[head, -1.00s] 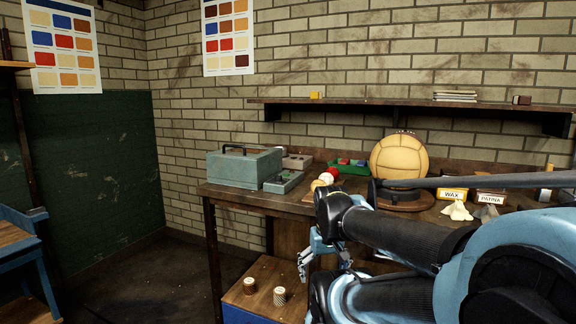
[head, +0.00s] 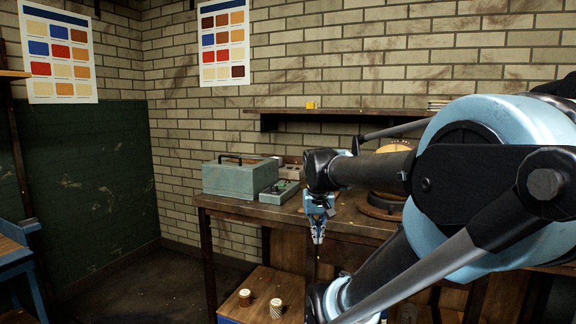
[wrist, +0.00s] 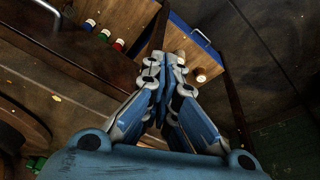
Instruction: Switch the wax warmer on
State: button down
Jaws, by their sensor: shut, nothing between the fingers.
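No thing in view can be surely told as the wax warmer. A teal-grey metal case (head: 238,178) with a dark handle stands on the left of the workbench (head: 250,208). A smaller grey box (head: 281,192) with small items on top sits just right of it. My gripper (head: 318,240) hangs pointing down at the bench's front edge, to the right of the grey box and apart from it. In the wrist view my gripper (wrist: 170,62) has its fingers together, with nothing between them. My arm hides much of the bench's right side.
A leather ball (head: 396,148) shows partly behind my arm, above a round wooden stand (head: 383,206). Below the bench, a wooden-topped blue box (head: 262,290) carries two spools. A shelf (head: 350,112) runs along the wall. Small red, green and white items (wrist: 104,35) show in the wrist view.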

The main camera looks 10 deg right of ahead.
jog(key=w+r+m+t+h, duration=0.1)
jog(key=w+r, duration=0.5)
jog(key=w, duration=0.4)
jog(key=w+r+m, duration=0.1)
jog(key=w+r, duration=0.5)
jog(key=w, duration=0.5)
jog(key=w+r+m+t+h, duration=0.1)
jog(key=w+r, duration=0.5)
jog(key=w, duration=0.4)
jog(key=w+a+r+m+t, duration=0.1)
jog(key=w, duration=1.6)
jog(key=w+a+r+m+h, duration=0.1)
jog(key=w, duration=1.6)
jog(key=shift+a+r+t, duration=0.2)
jog(key=shift+r+t, duration=0.2)
